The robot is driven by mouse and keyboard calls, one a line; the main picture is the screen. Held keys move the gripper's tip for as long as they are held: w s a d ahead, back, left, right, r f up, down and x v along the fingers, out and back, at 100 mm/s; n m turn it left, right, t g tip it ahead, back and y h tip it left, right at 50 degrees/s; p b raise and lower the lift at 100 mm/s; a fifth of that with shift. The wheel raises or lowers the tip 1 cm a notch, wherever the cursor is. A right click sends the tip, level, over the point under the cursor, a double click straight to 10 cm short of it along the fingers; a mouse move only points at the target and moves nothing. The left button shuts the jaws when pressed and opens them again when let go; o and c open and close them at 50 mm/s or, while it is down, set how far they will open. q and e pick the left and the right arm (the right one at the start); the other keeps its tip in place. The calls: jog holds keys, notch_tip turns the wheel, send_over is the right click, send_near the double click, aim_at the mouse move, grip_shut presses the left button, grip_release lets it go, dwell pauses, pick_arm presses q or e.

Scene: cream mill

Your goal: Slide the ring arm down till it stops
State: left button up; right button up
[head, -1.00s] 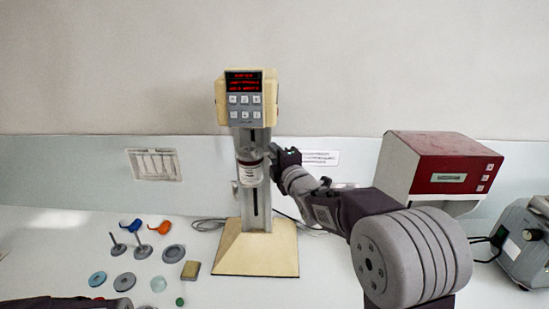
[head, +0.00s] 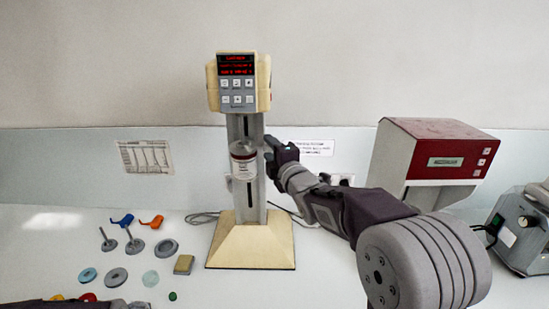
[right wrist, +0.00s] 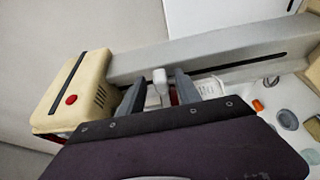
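The cream stand mill shows in the head view with its display head (head: 238,82) above a grey column (head: 254,190). A clear jar with a white label (head: 243,160) hangs at the column's front, about a third of the way down. The ring arm around it is hard to make out. My right gripper (head: 270,152) is at the column's right side, level with the jar. In the right wrist view a pale knob (right wrist: 160,80) stands between my right gripper's fingers (right wrist: 159,88), with gaps on both sides. Only a dark part of my left arm shows at the bottom left.
The mill's cream base (head: 252,245) stands on the white table. Left of it lie several discs, stirrers, a small block (head: 184,264) and blue and orange clips. A red-topped device (head: 435,150) and a grey box (head: 522,232) are at right.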

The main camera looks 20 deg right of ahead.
jog(key=s+b, duration=0.2)
jog(key=s, duration=0.5)
jog(key=shift+s+d, duration=0.2)
jog(key=shift+d, duration=0.15)
jog(key=shift+a, duration=0.1)
jog(key=s+f+m+g+h, duration=0.1)
jog(key=s+f+m+g, duration=0.2)
jog(key=f, duration=0.8)
jog(key=s+f+m+g, duration=0.2)
jog(key=f+m+g, duration=0.15)
jog(key=f, duration=0.75)
jog(key=s+f+m+g, duration=0.5)
jog(key=s+f+m, duration=0.1)
jog(key=s, duration=0.3)
jog(key=s+f+m+g, duration=0.5)
jog(key=s+f+m, duration=0.1)
jog(key=s, duration=0.4)
jog(key=shift+f+m+h, duration=0.3)
jog(key=shift+f+m, duration=0.1)
jog(key=shift+m, duration=0.15)
